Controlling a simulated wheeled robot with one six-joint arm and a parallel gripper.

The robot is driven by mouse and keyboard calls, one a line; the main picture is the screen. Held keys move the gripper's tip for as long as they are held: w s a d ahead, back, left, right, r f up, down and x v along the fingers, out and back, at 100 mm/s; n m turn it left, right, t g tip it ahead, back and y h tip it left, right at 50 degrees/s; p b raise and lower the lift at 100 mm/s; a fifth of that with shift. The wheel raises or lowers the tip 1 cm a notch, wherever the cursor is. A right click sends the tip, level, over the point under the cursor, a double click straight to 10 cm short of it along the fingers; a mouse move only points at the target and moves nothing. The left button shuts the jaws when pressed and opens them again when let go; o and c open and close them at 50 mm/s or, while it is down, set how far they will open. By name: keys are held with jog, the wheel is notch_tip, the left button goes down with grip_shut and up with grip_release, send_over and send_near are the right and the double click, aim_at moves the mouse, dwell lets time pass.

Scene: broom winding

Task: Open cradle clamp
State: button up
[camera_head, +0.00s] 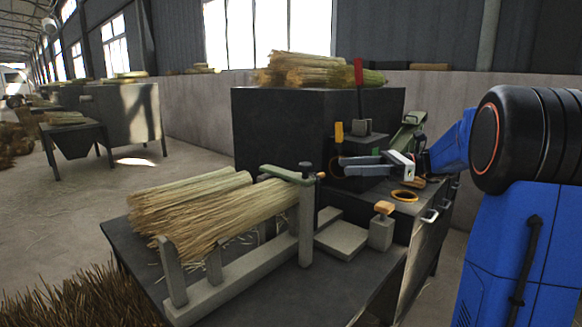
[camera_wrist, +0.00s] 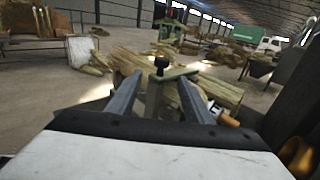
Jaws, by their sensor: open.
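The cradle (camera_head: 235,289) is a grey frame with upright posts on the dark table, holding straw bundles (camera_head: 215,212). Its clamp is a green arm (camera_head: 283,174) with a dark knob (camera_head: 306,169) over the tall end post. The arm lies roughly level across the bundle's near end. In the wrist view the green arm (camera_wrist: 178,74) and black knob (camera_wrist: 160,63) show ahead, between my fingers. My gripper (camera_head: 344,166) is open and empty, right of the clamp and apart from it. Its two spread fingers also show in the wrist view (camera_wrist: 160,88).
A dark block (camera_head: 265,130) with straw (camera_head: 320,70) and a red upright handle (camera_head: 359,75) stands behind. A grey block with an orange top (camera_head: 383,208) and a yellow ring (camera_head: 404,196) lie to the right.

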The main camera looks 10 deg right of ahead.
jog(key=w+a, duration=0.2)
jog(key=a, duration=0.6)
jog(key=w+a, duration=0.1)
jog(key=a, duration=0.7)
jog(key=shift+w+a+r, duration=0.15)
jog(key=shift+w+a, duration=0.1)
jog(key=shift+w, duration=0.1)
grip_shut()
